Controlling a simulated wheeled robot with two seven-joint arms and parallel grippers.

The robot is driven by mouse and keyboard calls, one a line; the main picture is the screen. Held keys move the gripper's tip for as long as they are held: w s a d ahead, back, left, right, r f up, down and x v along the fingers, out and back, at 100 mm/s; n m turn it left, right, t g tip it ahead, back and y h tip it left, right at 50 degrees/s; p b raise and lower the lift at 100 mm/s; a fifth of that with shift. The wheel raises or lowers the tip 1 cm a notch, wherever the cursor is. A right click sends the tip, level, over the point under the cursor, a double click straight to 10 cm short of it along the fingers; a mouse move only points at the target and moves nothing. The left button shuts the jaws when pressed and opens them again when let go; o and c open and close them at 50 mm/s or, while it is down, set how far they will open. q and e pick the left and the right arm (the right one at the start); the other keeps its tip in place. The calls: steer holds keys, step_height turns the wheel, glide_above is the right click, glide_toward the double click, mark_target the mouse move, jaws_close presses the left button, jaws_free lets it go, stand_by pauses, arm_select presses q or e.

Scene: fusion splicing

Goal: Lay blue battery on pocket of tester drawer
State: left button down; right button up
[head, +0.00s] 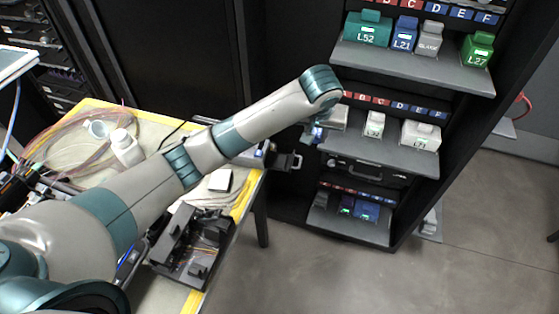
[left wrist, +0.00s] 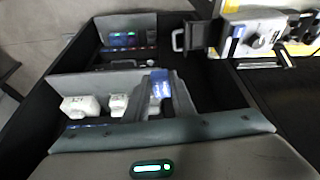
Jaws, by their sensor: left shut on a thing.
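My left arm reaches from the left across the workbench to the shelf rack. Its gripper (head: 312,128) is mostly hidden behind the wrist in the head view. In the left wrist view the left gripper (left wrist: 158,98) is shut on a blue battery (left wrist: 160,84), held in front of the middle shelf. A bit of blue (head: 317,133) shows below the wrist in the head view. The tester's drawer handle (head: 289,162) sticks out at the bench's right edge, and it also shows in the left wrist view (left wrist: 178,39). The drawer's pocket cannot be made out. My right gripper is not in view.
The middle shelf (head: 385,153) holds several white units. The upper shelf (head: 420,70) holds teal, blue, grey and green units. The lower shelf (head: 345,226) holds blue ones. A black tray of tools (head: 192,245) and a white bottle (head: 126,148) stand on the bench.

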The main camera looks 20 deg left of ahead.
arm_select(q)
steer(key=shift+w+d+f, duration=0.2)
steer(key=shift+d+f, duration=0.25)
steer(key=shift+f, duration=0.05)
steer(key=shift+a, duration=0.1)
steer(key=a+f+p, duration=0.1)
steer(key=a+f, duration=0.1)
steer(key=a, duration=0.1)
steer(key=a+f+p, duration=0.1)
steer(key=a+f, duration=0.1)
steer(key=a, duration=0.2)
steer(key=s+a+f+p, duration=0.1)
steer(key=a+f, duration=0.1)
steer(key=a, duration=0.1)
steer(key=shift+a+f+p, duration=0.15)
steer(key=shift+a+p, duration=0.25)
steer(key=shift+a+f, duration=0.3)
steer(key=shift+a, duration=0.05)
steer(key=shift+f, duration=0.1)
